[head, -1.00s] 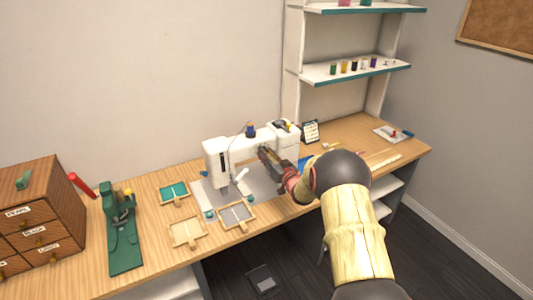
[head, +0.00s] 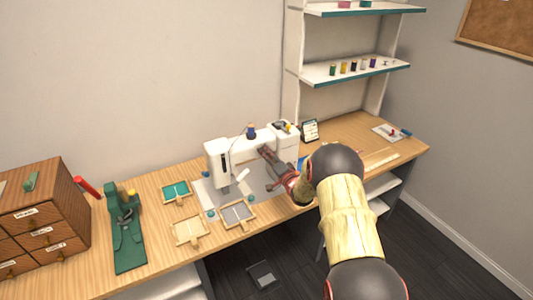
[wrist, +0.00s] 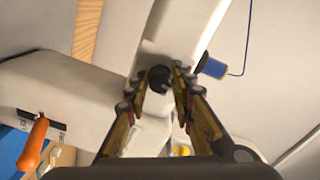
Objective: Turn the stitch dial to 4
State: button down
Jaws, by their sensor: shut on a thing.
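The white sewing machine (head: 222,157) stands on the wooden table, and it also fills much of the wrist view (wrist: 185,30). In the wrist view a dark round dial (wrist: 159,77) on the machine's face sits between the fingertips of my gripper (wrist: 160,84). The fingers are shut on the dial from both sides. In the head view my gripper (head: 264,152) is at the front of the machine, and the dial is hidden behind it. The dial's numbers and pointer cannot be read.
A blue thread spool (head: 251,131) sits on top of the machine. Small trays (head: 238,215) and a green stand (head: 125,228) are to the left. A drawer cabinet (head: 45,215) stands far left. A small card (head: 310,130) stands behind right of the machine.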

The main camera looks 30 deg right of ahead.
jog(key=shift+m+p, duration=0.4)
jog(key=shift+m, duration=0.9)
jog(key=c, duration=1.5)
grip_release()
jog(key=s, duration=1.2)
jog(key=shift+d, duration=0.25)
